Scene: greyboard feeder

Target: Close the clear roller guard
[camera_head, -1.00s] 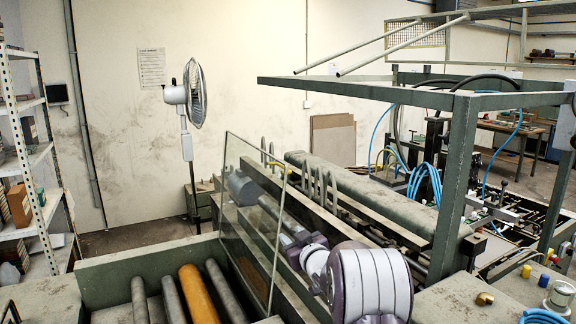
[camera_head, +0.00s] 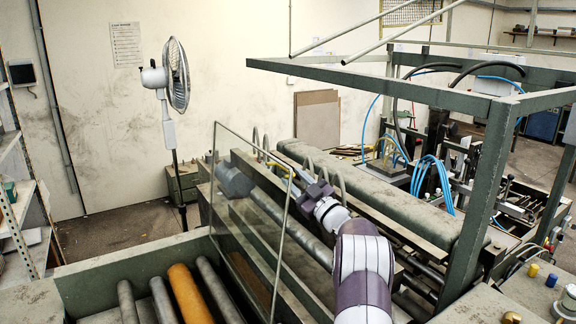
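The clear roller guard (camera_head: 240,215) is a transparent panel with thin pale edges. It stands raised and tilted over the rollers, left of the picture's middle. A small yellow piece (camera_head: 279,166) shows near its upper right corner. My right arm comes in from the bottom, and its gripper (camera_head: 298,176) is beside that corner, on the right side of the panel. The fingertips are small and partly hidden, so I cannot tell whether they are open or touch the guard. My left gripper is not in view.
Several rollers, one of them orange (camera_head: 190,294), lie in the green machine bed below the guard. A long padded grey beam (camera_head: 385,195) and curved metal hooks are behind my arm. A green frame (camera_head: 490,165) stands at the right. A fan (camera_head: 177,75) stands behind.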

